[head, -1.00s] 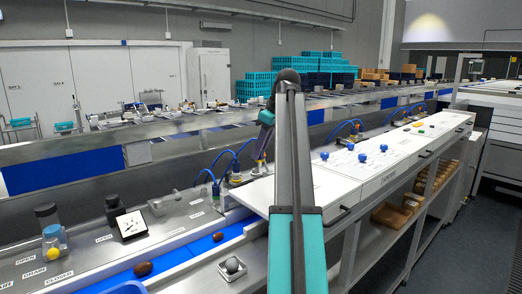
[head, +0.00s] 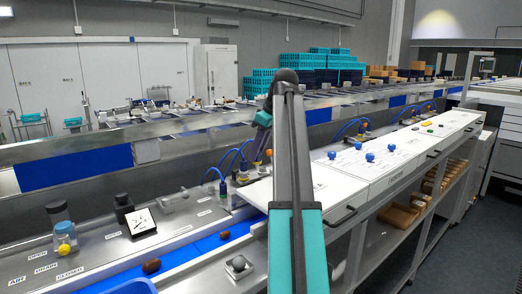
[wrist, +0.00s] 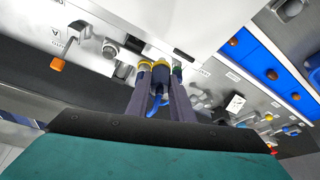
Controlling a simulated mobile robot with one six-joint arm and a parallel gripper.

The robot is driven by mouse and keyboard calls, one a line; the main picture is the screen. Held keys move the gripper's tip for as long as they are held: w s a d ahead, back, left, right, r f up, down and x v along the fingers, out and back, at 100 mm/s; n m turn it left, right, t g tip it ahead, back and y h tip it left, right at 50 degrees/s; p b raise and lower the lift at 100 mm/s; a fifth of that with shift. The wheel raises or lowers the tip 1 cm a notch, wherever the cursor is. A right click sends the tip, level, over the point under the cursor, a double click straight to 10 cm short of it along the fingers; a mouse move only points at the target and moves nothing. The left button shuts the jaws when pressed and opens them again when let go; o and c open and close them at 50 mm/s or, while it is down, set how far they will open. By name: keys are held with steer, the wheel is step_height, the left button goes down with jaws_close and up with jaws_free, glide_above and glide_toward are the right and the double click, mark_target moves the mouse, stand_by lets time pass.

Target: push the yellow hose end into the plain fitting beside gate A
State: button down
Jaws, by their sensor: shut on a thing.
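My gripper (wrist: 162,88) is shut on the yellow hose end (wrist: 160,66), which shows a yellow ring and a dark blue body between the two fingers in the wrist view. A blue hose (wrist: 157,104) hangs behind it between the fingers. The label of gate A (wrist: 55,32) is at the upper left of the wrist view, on the metal panel. A round metal fitting (wrist: 110,48) sits on the panel between that label and the hose end. I cannot tell whether the hose end touches any fitting. In the head view my arm hides much of the gripper.
An orange knob (wrist: 57,64) is below the gate A label. Several blue hoses (head: 228,165) arch over the bench in the head view. A white-faced dial (head: 140,221) stands left of them, beside the blue belt (head: 195,250) with brown dates. White panels (head: 375,165) lie to the right.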

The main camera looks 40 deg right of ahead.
steer(key=w+a+p, duration=0.1)
steer(key=a+p, duration=0.1)
steer(key=a, duration=0.7)
stand_by(1.2)
steer(key=shift+w, duration=0.15)
steer(key=w+d+f, duration=0.1)
steer(key=w, duration=1.5)
steer(key=shift+d+f, duration=0.25)
steer(key=shift+d, duration=0.15)
stand_by(2.0)
steer(key=shift+f+b, duration=0.15)
steer(key=shift+b, duration=0.15)
steer(key=shift+f+b, duration=0.8)
steer(key=shift+f, duration=2)
